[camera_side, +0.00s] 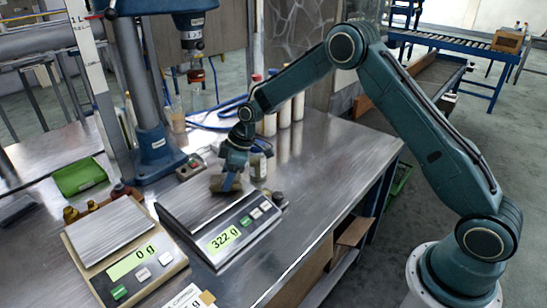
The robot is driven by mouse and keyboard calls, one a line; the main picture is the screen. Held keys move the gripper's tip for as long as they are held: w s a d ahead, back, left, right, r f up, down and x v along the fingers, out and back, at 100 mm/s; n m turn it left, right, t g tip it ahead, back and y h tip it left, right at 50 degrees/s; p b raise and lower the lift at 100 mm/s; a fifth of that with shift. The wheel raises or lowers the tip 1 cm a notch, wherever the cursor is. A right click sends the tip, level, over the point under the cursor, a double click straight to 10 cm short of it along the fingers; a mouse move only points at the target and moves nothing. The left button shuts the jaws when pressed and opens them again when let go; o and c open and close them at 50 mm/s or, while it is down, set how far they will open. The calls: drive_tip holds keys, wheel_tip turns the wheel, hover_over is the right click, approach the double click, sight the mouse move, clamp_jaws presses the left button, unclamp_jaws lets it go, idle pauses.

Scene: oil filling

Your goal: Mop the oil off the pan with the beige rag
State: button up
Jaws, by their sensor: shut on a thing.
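My gripper (231,181) points down over the back right part of the steel pan (190,203) of the dark scale. It is shut on the beige rag (217,184), a small brownish bundle that shows on both sides of the fingers. The rag is at the pan's back right edge; I cannot tell whether it touches the surface. The scale's display (224,240) reads 322 g. The pan looks grey and shiny, and I cannot make out oil on it.
A jar (258,167) stands close behind my gripper, and pale bottles (284,113) stand farther back.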

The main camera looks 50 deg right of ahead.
drive_tip(key=shift+r, duration=3.55)
drive_tip(key=shift+s, duration=0.1)
drive_tip(key=shift+s+d+f+m, duration=0.15)
drive_tip(key=shift+s+d+m, duration=0.05)
drive_tip(key=shift+s+m, duration=0.65)
drive_tip(key=s+d+f+m+t+h, duration=0.1)
drive_tip(key=s+d+m+h, duration=0.2)
drive_tip(key=s+d+m, duration=0.2)
drive_tip(key=shift+s+m+t, duration=0.3)
drive_tip(key=shift+s+m, duration=1.45)
drive_tip(key=shift+s, duration=1.55)
drive_tip(key=shift+d, duration=0.15)
